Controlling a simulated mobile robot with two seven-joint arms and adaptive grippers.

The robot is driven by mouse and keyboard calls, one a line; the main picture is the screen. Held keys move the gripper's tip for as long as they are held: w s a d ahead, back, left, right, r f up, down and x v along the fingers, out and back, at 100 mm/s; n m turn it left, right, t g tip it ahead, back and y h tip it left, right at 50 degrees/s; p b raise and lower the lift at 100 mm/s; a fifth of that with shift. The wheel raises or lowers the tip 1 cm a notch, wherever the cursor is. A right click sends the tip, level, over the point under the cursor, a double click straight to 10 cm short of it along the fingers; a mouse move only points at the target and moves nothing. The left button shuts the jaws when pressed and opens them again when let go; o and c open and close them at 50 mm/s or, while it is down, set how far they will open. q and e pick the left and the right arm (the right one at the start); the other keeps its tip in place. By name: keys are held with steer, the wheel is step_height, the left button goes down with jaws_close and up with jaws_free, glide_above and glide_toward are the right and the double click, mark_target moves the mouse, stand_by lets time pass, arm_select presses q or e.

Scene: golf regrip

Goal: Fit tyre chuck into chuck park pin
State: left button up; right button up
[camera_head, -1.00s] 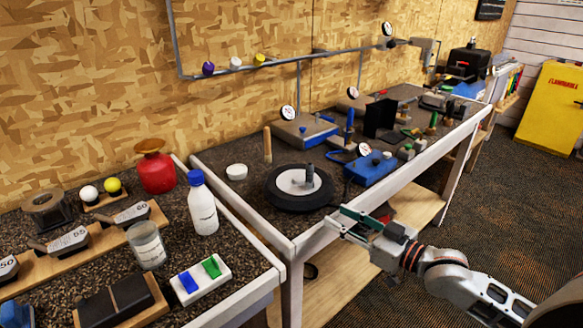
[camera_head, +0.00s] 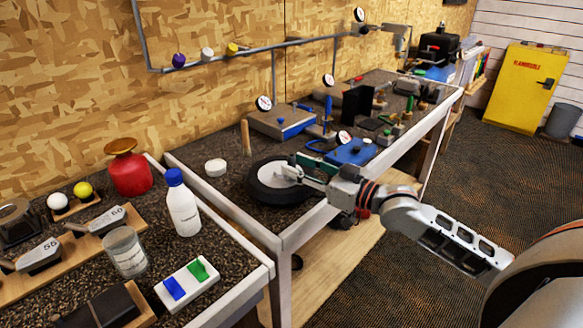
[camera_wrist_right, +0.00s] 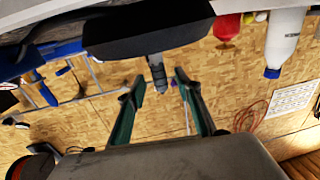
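A black tyre with a pale hub (camera_head: 266,189) lies flat near the front left corner of the middle bench. My right gripper (camera_head: 303,170) reaches over it from the right with its green-edged fingers. In the right wrist view, which is upside down, the fingers are open, and a grey upright piece (camera_wrist_right: 157,73) on the tyre (camera_wrist_right: 148,36) shows between their tips. It may be the tyre chuck; I see a gap on both sides of it. In the head view the gripper mostly hides this piece. I cannot make out the park pin for certain. My left gripper is out of view.
A wooden peg (camera_head: 246,138) and a white round tub (camera_head: 215,168) stand behind the tyre. A blue gauge box (camera_head: 352,152) is close beyond the gripper. A white bottle (camera_head: 183,205) and a red canister (camera_head: 130,175) stand on the left bench.

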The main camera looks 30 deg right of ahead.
steer(key=shift+x, duration=1.05)
steer(key=shift+c, duration=0.4)
jaws_close()
